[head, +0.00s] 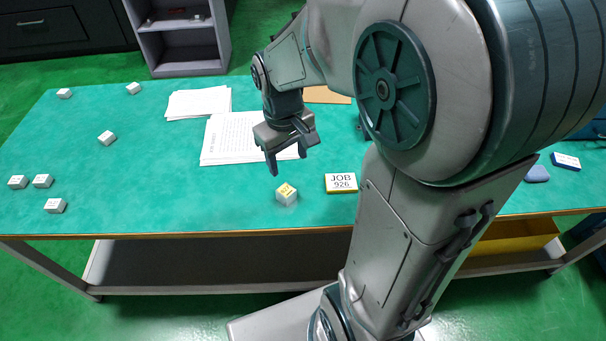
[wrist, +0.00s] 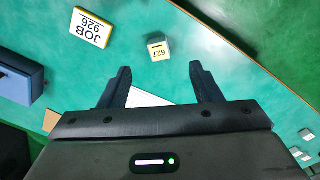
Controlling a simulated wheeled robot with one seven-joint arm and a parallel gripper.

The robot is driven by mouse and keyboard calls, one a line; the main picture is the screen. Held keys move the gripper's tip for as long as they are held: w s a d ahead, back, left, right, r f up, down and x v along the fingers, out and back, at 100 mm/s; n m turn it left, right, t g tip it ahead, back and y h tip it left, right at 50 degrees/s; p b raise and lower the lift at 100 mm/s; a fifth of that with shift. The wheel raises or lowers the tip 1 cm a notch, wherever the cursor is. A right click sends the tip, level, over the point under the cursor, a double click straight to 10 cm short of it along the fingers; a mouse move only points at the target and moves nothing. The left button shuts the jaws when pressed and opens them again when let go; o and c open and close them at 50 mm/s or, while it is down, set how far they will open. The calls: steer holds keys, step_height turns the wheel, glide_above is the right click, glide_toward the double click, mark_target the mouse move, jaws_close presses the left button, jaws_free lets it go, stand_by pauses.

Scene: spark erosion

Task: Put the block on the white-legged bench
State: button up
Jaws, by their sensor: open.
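The bench's visible leg (head: 52,270) looks pale grey. No other bench is clearly in view, and my arm hides part of the right side.
Papers (head: 225,142) lie under and behind my gripper. A blue box (wrist: 18,80) shows in the wrist view. The bench's left middle is mostly clear.

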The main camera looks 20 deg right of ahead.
steer(key=s+r+m+t, duration=0.2)
steer(key=s+r+m, duration=0.1)
steer(key=s, duration=0.7)
steer(key=shift+r+m+y, duration=0.3)
steer(key=shift+r, duration=0.25)
steer(key=shift+d, duration=0.1)
